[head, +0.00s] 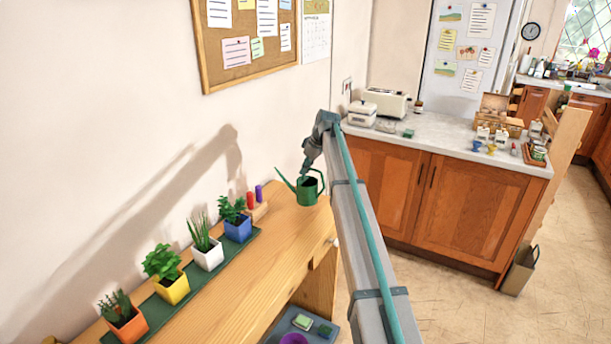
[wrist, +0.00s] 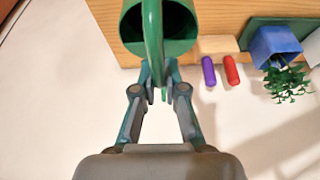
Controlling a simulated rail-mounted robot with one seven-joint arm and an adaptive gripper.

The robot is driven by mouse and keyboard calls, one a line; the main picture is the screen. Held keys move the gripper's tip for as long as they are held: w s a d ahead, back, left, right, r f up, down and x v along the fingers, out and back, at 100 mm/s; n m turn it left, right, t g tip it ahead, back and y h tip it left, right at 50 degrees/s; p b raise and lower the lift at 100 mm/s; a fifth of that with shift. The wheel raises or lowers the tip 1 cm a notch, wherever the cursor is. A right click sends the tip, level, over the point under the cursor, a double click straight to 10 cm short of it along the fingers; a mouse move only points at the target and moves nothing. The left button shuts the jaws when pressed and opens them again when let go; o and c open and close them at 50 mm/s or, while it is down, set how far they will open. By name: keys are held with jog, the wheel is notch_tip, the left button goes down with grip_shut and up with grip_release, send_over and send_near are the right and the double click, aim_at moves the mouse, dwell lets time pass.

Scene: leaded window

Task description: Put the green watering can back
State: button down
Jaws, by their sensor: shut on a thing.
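The green watering can (head: 308,194) is upright at the far end of the wooden bench (head: 262,268), beside the wall. Its spout points left in the head view. I cannot tell whether its base touches the bench top. My gripper (head: 306,175) comes down on it from above. In the wrist view, the can's open top (wrist: 185,42) and its handle fill the upper middle, and my gripper (wrist: 158,72) is shut on the handle. The fingertips are partly hidden behind the handle.
Several potted herbs, including one in a blue pot (head: 238,229), stand on a green mat (head: 196,283) along the bench. Red and purple markers (head: 254,199) stand in a wooden block between the blue pot and the can. A counter (head: 440,138) is to the right.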

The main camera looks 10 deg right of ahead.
aim_at(305, 179)
jog(key=shift+w+f+p, duration=0.35)
jog(key=shift+w+f, duration=0.4)
jog(key=shift+w, duration=0.05)
jog(key=shift+s+f+p, duration=0.1)
jog(key=shift+f+p, duration=0.2)
jog(key=shift+f, duration=1.35)
jog(key=c, duration=1.2)
grip_release()
jog(key=b+v, duration=0.3)
jog(key=v, duration=0.9)
jog(key=shift+d, duration=0.1)
